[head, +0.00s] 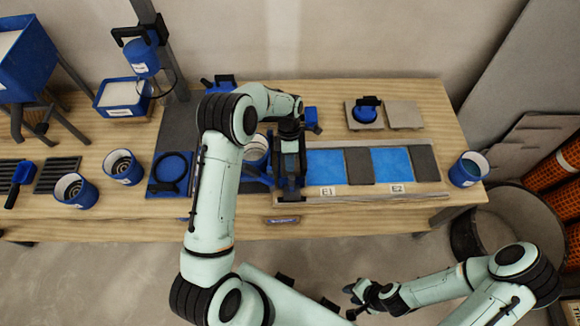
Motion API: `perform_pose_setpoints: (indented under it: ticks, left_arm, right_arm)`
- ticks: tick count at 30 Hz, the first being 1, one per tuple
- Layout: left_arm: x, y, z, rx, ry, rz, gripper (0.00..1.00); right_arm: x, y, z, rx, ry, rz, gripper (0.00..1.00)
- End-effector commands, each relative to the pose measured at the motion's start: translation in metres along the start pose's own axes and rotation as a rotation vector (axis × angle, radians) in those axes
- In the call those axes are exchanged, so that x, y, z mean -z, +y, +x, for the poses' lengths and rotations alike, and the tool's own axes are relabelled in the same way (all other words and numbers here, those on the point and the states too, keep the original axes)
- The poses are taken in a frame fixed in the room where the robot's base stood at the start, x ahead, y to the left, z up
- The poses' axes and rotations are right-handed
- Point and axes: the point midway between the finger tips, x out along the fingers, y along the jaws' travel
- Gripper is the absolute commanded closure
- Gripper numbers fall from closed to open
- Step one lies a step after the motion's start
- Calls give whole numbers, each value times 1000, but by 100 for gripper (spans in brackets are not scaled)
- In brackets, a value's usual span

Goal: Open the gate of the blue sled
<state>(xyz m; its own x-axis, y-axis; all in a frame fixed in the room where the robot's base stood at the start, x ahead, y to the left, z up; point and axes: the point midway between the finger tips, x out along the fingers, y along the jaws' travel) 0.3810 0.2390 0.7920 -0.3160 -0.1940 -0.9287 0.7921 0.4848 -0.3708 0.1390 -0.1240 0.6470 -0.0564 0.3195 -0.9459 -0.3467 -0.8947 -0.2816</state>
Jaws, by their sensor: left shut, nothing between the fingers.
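My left gripper (290,190) points down over the left end of the tile bed, next to the bay marked E1. It looks shut and holds nothing that I can see. Dark and blue parts, possibly the blue sled (258,180), show beside and under it. My arm and gripper cover most of them, so I cannot make out the gate or whether the gripper touches it. My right gripper (362,300) hangs in front of the table, away from the bed, and its finger opening is too small to tell.
Blue bays E1 (325,167) and E2 (391,165) lie right of my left gripper, with dark tiles between and beside them. A blue suction-type tool (367,112) sits on a grey tile behind.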

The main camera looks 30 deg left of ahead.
Motion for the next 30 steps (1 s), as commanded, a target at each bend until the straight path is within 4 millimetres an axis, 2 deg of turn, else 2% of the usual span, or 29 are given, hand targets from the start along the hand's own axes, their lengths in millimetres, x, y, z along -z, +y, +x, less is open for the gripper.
perform_pose_setpoints:
  ticks: [7,19,30]
  left_arm:
    - [0,-15,6,1,0,0,100]
    - [0,-16,6,-2,0,0,100]
    - [0,-15,5,-69,1,0,100]
  right_arm:
    - [0,0,1,0,0,0,68]
    - [-1,1,1,0,-1,0,68]
    - [-9,9,16,-4,-12,5,68]
